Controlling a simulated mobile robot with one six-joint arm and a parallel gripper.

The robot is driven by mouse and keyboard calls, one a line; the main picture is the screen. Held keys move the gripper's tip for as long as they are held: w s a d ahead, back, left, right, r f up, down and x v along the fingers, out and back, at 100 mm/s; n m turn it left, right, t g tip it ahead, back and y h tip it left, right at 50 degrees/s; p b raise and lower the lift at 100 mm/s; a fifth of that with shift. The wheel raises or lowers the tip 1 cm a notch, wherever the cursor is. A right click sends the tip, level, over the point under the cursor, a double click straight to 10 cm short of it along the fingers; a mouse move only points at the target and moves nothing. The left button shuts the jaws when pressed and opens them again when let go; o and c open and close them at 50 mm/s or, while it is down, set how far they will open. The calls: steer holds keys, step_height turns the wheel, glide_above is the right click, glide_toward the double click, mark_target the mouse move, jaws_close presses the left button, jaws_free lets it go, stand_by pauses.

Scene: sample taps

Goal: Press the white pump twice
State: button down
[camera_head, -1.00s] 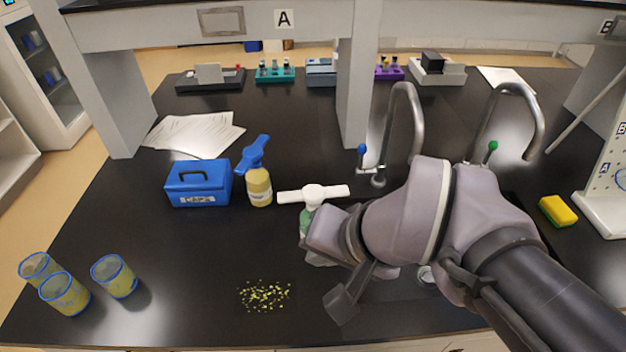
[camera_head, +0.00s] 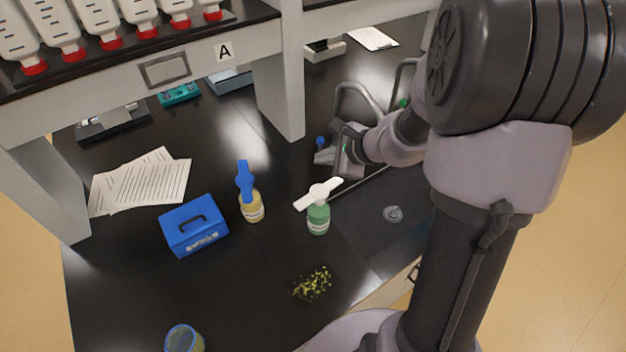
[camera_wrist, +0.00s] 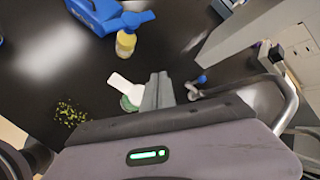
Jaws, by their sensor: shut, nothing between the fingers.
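The white pump head (camera_head: 318,193) sits on an upright green bottle (camera_head: 318,219) on the black bench. The wrist view shows the white pump head (camera_wrist: 118,82) just left of my fingers, with its green bottle (camera_wrist: 129,104) partly hidden behind them. My gripper (camera_head: 325,156) is shut and empty. In the head view it is beyond the white pump, near the blue-knobbed tap. The fingers (camera_wrist: 160,77) also show in the wrist view, apart from the pump as far as I can see.
A yellow bottle (camera_head: 252,206) with a blue pump head (camera_head: 244,181) stands left of the white pump. A blue box (camera_head: 193,226) is farther left. Yellow-green bits (camera_head: 312,284) lie in front. The blue tap knob (camera_head: 320,140) is close to my gripper. A sink drain (camera_head: 393,214) is at right.

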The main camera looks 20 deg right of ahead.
steer(key=b, duration=0.7)
glide_above(316, 189)
steer(key=s+d, duration=0.1)
steer(key=s, duration=0.1)
step_height(316, 189, down, 8)
steer(key=shift+w+f, duration=0.1)
steer(key=shift+w, duration=0.05)
steer(key=shift+f, duration=0.35)
steer(key=shift+b, duration=0.3)
stand_by(0.8)
steer(key=shift+f+b, duration=0.4)
steer(key=shift+b, duration=0.15)
steer(key=shift+f+b, duration=0.85)
steer(key=shift+b, duration=0.1)
stand_by(0.7)
steer(key=shift+r, duration=0.1)
steer(key=shift+r+p, duration=1)
steer(key=shift+r, duration=0.2)
